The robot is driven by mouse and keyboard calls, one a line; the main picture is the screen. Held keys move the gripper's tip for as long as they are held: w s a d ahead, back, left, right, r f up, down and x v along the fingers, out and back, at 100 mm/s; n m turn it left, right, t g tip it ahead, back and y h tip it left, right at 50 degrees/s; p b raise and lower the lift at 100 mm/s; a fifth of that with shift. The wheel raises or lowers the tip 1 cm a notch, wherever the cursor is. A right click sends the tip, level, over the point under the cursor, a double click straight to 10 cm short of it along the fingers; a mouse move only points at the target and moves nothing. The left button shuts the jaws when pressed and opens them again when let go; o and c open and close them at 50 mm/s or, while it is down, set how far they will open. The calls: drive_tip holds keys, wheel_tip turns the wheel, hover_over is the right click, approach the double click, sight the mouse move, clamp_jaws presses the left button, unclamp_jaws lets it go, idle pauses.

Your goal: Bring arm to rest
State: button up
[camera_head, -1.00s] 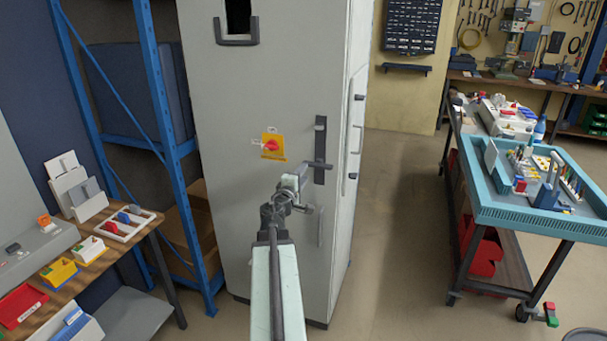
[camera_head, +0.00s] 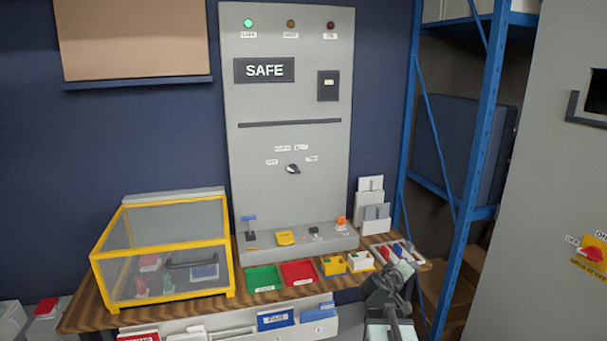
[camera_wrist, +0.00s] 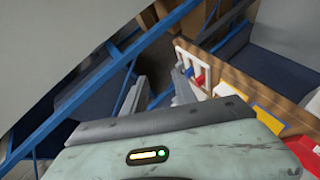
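My gripper (camera_head: 404,270) shows low in the head view, in front of the right end of the wooden bench (camera_head: 95,322). In the wrist view its two grey fingers (camera_wrist: 157,92) stand apart, with nothing seen between them. The white rack with red and blue pieces (camera_head: 398,250) lies close behind the gripper in the head view. It also shows in the wrist view (camera_wrist: 192,66), beside the fingers. I cannot tell the exact gap between gripper and bench.
A grey panel (camera_head: 260,200) reading SAFE stands behind the bench, its green lamp lit. A yellow-framed clear box (camera_head: 165,245) sits left, with green and red trays (camera_head: 263,279) beside it. Right are a blue shelf frame (camera_head: 470,165) and a grey cabinet (camera_head: 550,200).

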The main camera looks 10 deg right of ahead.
drive_tip(key=a+f+m+g+y, duration=0.15)
drive_tip(key=a+f+y, duration=0.4)
drive_tip(key=a, duration=0.95)
drive_tip(key=s+a+f+g+y, duration=0.2)
drive_tip(key=s+a+f+g, duration=0.1)
drive_tip(key=s+a, duration=0.3)
drive_tip(key=s+a+f+m+g+y, duration=0.1)
drive_tip(key=s+a+f+g+y, duration=0.2)
drive_tip(key=s+a+f, duration=0.3)
drive_tip(key=a, duration=0.5)
drive_tip(key=shift+s+a+f+g+y, duration=0.15)
drive_tip(key=shift+s+a+g+y, duration=0.05)
drive_tip(key=shift+s+g+y, duration=0.15)
drive_tip(key=shift+d, duration=0.15)
